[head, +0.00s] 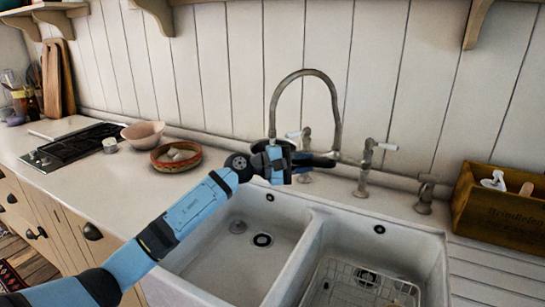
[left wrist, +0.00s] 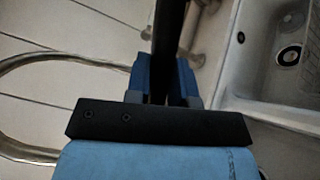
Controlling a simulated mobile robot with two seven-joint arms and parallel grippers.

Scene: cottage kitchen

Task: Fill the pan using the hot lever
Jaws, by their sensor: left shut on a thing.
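My left gripper (head: 302,160) is over the back of the left sink basin, in front of the faucet. It is shut on a dark pan, mostly hidden behind the gripper and wrist in the head view. In the left wrist view a black bar (left wrist: 170,40), apparently the pan's handle, runs between the blue fingers (left wrist: 163,82). The curved metal faucet (head: 335,100) has its spout end just above the gripper. One white-tipped lever (head: 293,134) is left of the faucet, partly hidden; another white-tipped lever (head: 387,147) is to the right. No hot marking is readable. My right gripper is not in view.
The left basin (head: 215,262) looks empty; the right basin (head: 400,250) holds a wire rack (head: 345,285). A wooden box (head: 498,212) stands at the right. A pink bowl (head: 143,134), a red-brown dish (head: 175,157) and a black stove (head: 75,146) are at the left.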

